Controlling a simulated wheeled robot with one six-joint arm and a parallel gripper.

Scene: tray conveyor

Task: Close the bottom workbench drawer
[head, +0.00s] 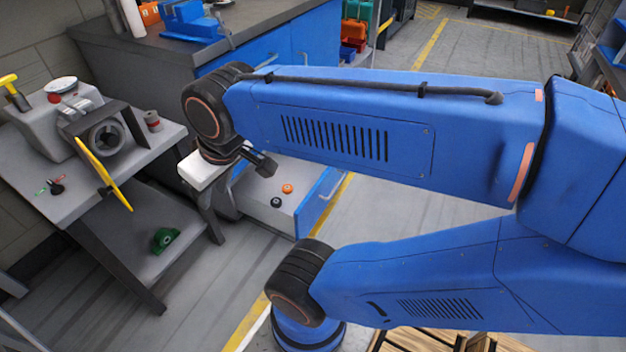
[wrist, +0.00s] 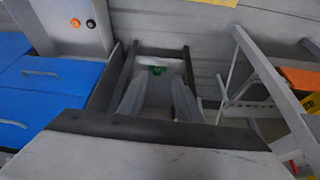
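The bottom workbench drawer (head: 259,213) is pulled out below the grey workbench in the head view. Its blue front (head: 322,201) with a handle faces right. One orange and one black round piece lie in its grey inside. A grey surface (wrist: 58,30) with an orange and a black piece, apparently this drawer, shows at the upper left in the wrist view. My gripper (wrist: 158,88) has its two fingers apart with nothing between them. In the head view my wrist hangs left of the drawer, partly in front of it; its fingertips are hard to make out there.
The grey workbench (head: 150,50) has a closed blue upper front (head: 318,38). A side table (head: 155,140) with a grey machine stands at the left, close to my wrist. A green part (head: 166,239) lies on its lower shelf. Free floor lies right of the drawer.

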